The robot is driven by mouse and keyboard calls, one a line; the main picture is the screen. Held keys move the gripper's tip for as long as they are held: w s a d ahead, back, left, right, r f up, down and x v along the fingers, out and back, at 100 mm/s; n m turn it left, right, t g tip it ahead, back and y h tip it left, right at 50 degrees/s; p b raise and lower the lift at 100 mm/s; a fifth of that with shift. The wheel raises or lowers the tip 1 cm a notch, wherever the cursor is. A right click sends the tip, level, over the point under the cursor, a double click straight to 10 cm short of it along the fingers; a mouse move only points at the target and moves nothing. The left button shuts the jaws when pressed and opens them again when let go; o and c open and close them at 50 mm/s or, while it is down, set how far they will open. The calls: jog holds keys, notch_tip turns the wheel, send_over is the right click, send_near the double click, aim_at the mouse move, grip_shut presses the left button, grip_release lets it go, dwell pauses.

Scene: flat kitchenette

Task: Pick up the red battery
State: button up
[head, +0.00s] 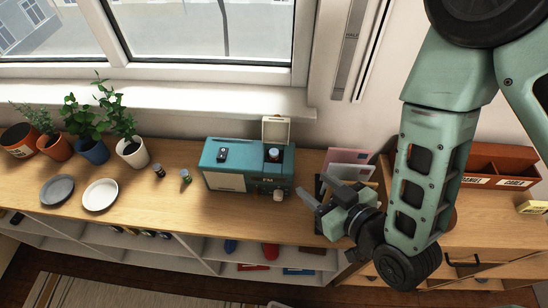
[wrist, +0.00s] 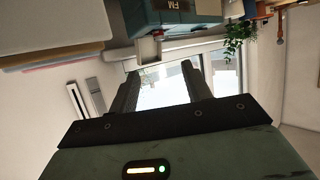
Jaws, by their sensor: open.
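I cannot clearly make out a red battery. Two small cylinders stand on the counter right of the plates in the head view: a dark one (head: 159,171) and one with greenish and brownish parts (head: 185,176). They are too small to tell their colours for sure. A teal radio (head: 225,160) stands right of them, with a raised cream lid (head: 276,131) and a small dark cylinder (head: 274,154) in its top opening. My gripper (head: 320,190) is open and empty, right of the radio and above the counter. In the wrist view nothing is between its fingers (wrist: 162,90).
Two plates, grey (head: 57,190) and white (head: 100,195), and several potted plants (head: 131,152) stand at the left. A black object (head: 222,155) lies on the radio. Upright folders (head: 350,158) are close behind my gripper. A red-brown organiser (head: 503,160) is at the right.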

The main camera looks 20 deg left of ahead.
jog(key=shift+f+b+x, duration=0.25)
jog(key=shift+b+x, duration=1.45)
jog(key=shift+b, duration=1.1)
jog(key=b, duration=0.6)
send_near(275, 153)
jog(key=x, duration=0.3)
jog(key=shift+p+x, duration=1.5)
jog(key=shift+x, duration=1.4)
grip_shut()
